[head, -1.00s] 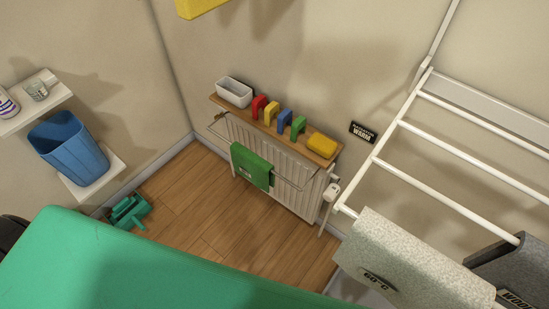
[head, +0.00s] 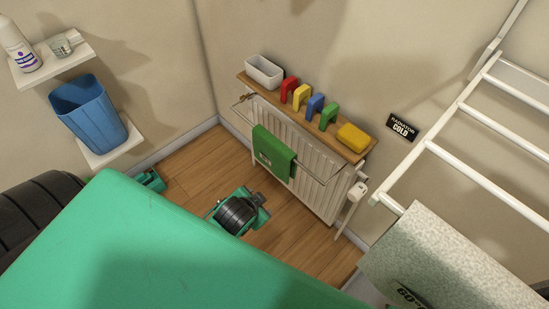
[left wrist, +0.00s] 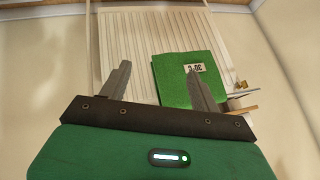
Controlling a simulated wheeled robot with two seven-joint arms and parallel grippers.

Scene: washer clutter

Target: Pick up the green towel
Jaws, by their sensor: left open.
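The green towel (head: 272,152) hangs over the rail on the front of the white radiator. In the left wrist view the green towel (left wrist: 180,88) shows a pale label. My left gripper (left wrist: 158,70) is open and empty. Its right finger overlaps the towel's lower part in the picture, and its left finger is over the radiator panel, left of the towel. I cannot tell whether it touches the towel. My right gripper is not in view.
A wooden shelf above the radiator (head: 318,180) holds a white tub (head: 264,72), coloured blocks and a yellow sponge (head: 355,138). A sign (head: 403,127) reads "RADIATOR COLD".

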